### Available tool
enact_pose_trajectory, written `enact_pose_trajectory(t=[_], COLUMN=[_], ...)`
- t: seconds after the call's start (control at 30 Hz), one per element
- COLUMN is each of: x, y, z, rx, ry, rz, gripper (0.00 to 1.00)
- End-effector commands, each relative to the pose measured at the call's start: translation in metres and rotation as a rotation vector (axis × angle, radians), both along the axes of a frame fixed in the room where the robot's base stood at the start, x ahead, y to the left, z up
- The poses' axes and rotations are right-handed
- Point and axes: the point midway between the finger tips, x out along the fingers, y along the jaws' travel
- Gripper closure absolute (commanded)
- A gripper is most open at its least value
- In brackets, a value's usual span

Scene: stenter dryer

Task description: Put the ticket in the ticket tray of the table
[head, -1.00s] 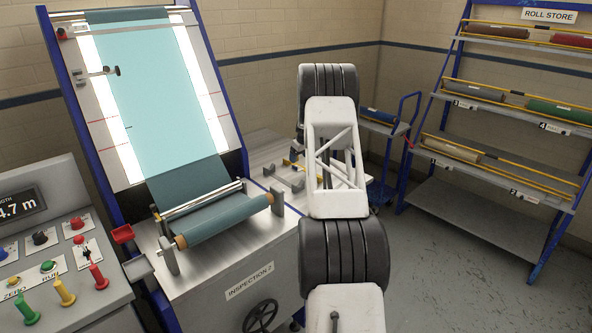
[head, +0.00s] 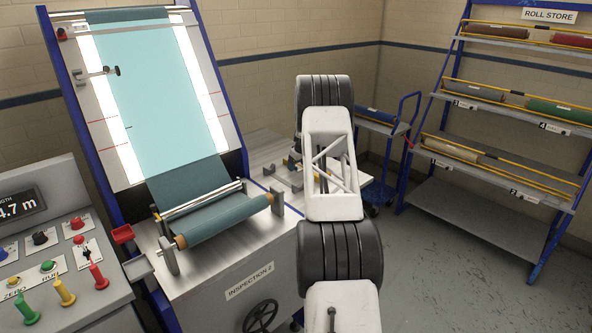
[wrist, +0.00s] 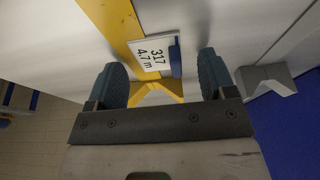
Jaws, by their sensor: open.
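The ticket (wrist: 150,54), a white card printed "317 4.7 m" with a blue piece along its right side, shows in the wrist view over a yellow strip (wrist: 118,22). My gripper (wrist: 162,80) is open, its dark fingers apart, with the ticket just beyond and between the fingertips. Nothing is clearly held. In the head view my arm hides most of the gripper and the ticket cannot be made out. The inspection table (head: 225,262) has a small red tray (head: 123,234) and a grey tray (head: 138,268) at its left edge; which is the ticket tray is unclear.
A teal fabric roll (head: 225,217) lies across the table front, between metal brackets. A control panel (head: 60,250) with levers stands at left. A roll rack (head: 480,205) and a blue trolley (head: 378,190) stand at right. The floor between is clear.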

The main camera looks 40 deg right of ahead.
Motion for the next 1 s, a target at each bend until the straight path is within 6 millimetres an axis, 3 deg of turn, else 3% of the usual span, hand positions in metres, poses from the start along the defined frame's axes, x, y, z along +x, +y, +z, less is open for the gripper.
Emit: enact_pose_trajectory(t=[0.33, 0.7, 1.0], x=[-0.0001, -0.0001, -0.0001], y=[0.0000, 0.0000, 0.0000], z=[0.0001, 0.0001, 0.0005], rx=[0.000, 0.000, 0.000], ry=[0.000, 0.000, 0.000], rz=[0.000, 0.000, 0.000], gripper=[0.23, 0.77, 0.80])
